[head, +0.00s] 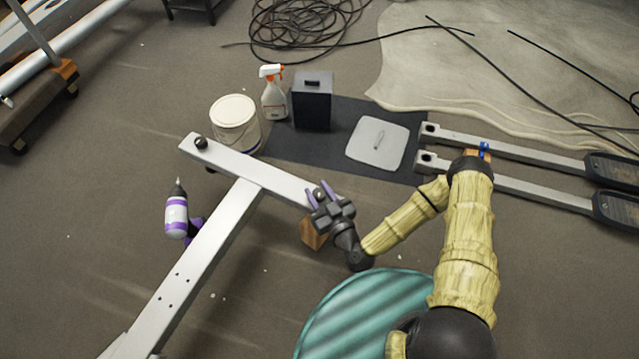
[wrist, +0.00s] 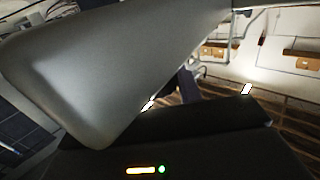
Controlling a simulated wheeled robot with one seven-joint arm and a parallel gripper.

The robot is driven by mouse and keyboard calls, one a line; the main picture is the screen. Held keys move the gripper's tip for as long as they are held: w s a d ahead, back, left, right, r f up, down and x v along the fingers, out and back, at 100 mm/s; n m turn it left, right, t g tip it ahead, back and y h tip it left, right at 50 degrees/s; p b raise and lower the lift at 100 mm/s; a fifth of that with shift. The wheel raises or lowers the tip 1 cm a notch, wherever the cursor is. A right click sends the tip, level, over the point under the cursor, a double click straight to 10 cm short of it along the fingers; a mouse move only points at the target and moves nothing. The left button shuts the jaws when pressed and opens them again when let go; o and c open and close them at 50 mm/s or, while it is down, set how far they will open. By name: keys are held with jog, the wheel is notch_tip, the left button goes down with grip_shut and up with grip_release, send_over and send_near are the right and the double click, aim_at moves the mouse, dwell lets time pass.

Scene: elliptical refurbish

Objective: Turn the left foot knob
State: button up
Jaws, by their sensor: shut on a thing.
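The grey T-shaped frame (head: 222,208) lies on the floor in the head view, its crossbar running from upper left to lower right. A black round foot knob (head: 200,143) sits at the crossbar's left end. My gripper (head: 319,192) is at the crossbar's right end, with its purple fingers on both sides of a small dark foot knob there. It is shut on that knob, which the fingers mostly hide. In the wrist view the grey bar end (wrist: 120,70) fills the upper left, close to my gripper, and hides the knob; a purple finger shows behind it.
A wooden block (head: 313,233) is under the crossbar's right end. A white bucket (head: 234,122), a spray bottle (head: 273,97) and a dark box (head: 312,105) stand behind. Pedal arms (head: 530,185) lie right.

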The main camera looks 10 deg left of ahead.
jog(key=shift+r+m+t+h+p, duration=0.1)
jog(key=shift+m+t+h+p, duration=0.85)
jog(key=shift+h+p, duration=0.55)
jog(key=shift+m, duration=0.25)
jog(key=o, duration=1)
jog(key=shift+p, duration=0.3)
